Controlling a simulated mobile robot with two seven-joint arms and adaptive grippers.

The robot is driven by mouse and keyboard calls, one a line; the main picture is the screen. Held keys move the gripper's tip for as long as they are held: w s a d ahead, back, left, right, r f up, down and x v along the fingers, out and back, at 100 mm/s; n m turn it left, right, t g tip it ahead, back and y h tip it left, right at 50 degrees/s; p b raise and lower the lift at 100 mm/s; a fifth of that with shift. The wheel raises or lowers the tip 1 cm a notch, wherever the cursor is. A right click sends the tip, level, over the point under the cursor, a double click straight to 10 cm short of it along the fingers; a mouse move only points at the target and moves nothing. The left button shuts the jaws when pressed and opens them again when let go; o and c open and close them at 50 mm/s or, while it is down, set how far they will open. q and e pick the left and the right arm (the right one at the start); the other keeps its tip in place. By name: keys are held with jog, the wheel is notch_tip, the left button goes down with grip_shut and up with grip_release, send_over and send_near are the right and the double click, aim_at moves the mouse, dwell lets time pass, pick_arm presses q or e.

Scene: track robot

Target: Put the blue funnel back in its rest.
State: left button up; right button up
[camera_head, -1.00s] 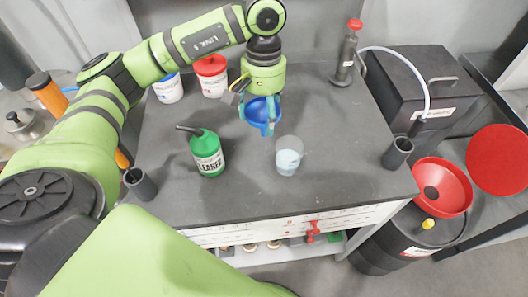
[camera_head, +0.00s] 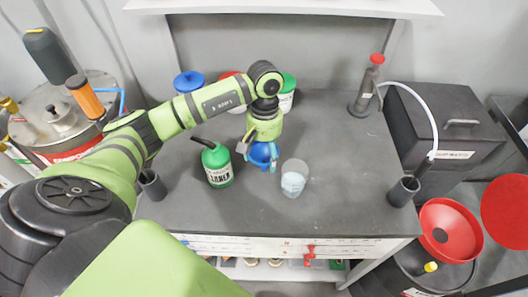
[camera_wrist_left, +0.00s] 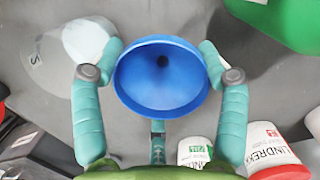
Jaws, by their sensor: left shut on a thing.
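The blue funnel (camera_head: 262,152) is held up by my left gripper (camera_head: 262,163) above the grey workbench, between the green cleaner bottle and the clear beaker. In the left wrist view the left gripper (camera_wrist_left: 160,52) is shut on the funnel (camera_wrist_left: 160,78), one finger on each side, with its wide mouth facing the camera. Two dark cup-like holders stand at the bench's edges: the left holder (camera_head: 152,186) and the right holder (camera_head: 403,191). I cannot tell from the frames which is the funnel's rest. My right gripper is not in view.
The green bottle (camera_head: 217,165) stands left of the funnel and the beaker (camera_head: 294,178) right of it. Lidded tubs stand behind, including a blue-lidded one (camera_head: 189,84). A red-topped pump (camera_head: 367,87) stands at the back right. The bench (camera_head: 345,150) is clear right of the beaker.

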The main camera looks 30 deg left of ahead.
pick_arm(q)
jog(key=shift+f, duration=0.75)
jog(key=o, duration=1)
jog(key=shift+c, duration=0.2)
